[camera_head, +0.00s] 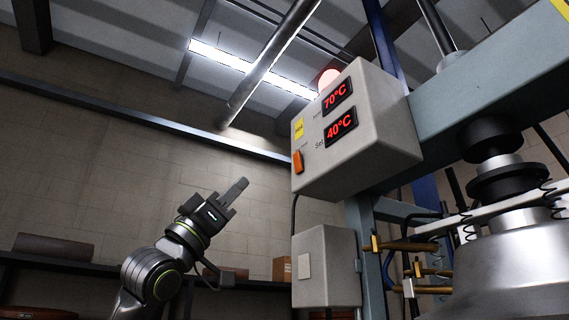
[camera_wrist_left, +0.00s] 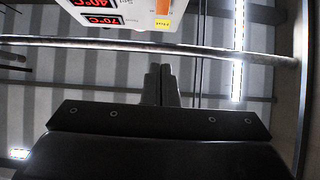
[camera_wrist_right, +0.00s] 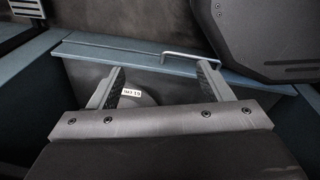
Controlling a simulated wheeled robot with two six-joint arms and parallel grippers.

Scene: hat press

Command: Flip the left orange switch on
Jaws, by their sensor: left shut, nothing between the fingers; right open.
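The orange switch (camera_head: 298,162) is on the left edge of the front of a grey control box (camera_head: 360,130) with two red displays, 70°C and 40°C. My left gripper (camera_head: 240,186) is shut and empty, lower left of the switch in the head view, apart from it. In the left wrist view the shut fingers (camera_wrist_left: 160,76) point at the box, seen upside down, and part of the orange switch (camera_wrist_left: 163,7) shows at the top edge. My right gripper (camera_wrist_right: 160,80) shows only in the right wrist view, open, with nothing between its fingers.
The press (camera_head: 500,220) with its metal dome and brass pipes stands at the right. A smaller grey box (camera_head: 326,265) hangs below the control box. A shelf (camera_head: 80,262) runs along the brick wall. A blue-grey ledge with a metal handle (camera_wrist_right: 130,50) lies by the right gripper.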

